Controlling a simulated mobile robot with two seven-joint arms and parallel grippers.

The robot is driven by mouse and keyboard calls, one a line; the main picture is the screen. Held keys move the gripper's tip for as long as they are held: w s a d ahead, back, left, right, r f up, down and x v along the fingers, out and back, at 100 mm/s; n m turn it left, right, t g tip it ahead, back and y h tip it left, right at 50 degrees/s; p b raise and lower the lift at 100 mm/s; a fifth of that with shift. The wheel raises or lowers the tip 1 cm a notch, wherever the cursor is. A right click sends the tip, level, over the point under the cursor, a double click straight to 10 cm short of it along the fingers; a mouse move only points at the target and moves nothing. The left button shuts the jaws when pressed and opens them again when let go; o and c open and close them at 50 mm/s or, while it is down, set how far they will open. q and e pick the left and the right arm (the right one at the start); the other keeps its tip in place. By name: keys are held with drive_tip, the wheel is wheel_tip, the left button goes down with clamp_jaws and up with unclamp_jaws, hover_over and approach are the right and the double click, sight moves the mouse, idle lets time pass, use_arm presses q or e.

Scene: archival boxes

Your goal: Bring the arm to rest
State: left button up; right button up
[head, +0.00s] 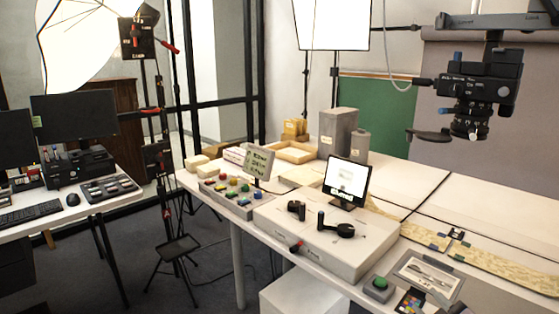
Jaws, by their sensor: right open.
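I can make out neither of my arms and neither of my grippers in the head view. No arm link comes in from the left or the right edge. The long white work table (530,190) runs from the middle to the right edge. A pale control box (290,233) with black knobs stands on its near side.
A black camera head (480,90) hangs over the table's right part. A small screen (346,180), a grey box (337,132) and a button panel (232,197) stand on the table. A desk with monitors (75,115) and a tripod stand (172,245) are at left.

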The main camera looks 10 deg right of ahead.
drive_tip(key=s+a+f+g+y, duration=0.2)
drive_tip(key=s+a+f+g, duration=0.1)
drive_tip(key=s+f, duration=0.65)
drive_tip(key=s+a+f+g+y, duration=0.2)
drive_tip(key=s+a+f, duration=0.1)
drive_tip(key=s+f, duration=0.6)
drive_tip(key=w+a+f+m+t, duration=0.1)
drive_tip(key=a+m, duration=0.4)
drive_tip(key=a, duration=0.5)
drive_tip(key=shift+w, duration=0.35)
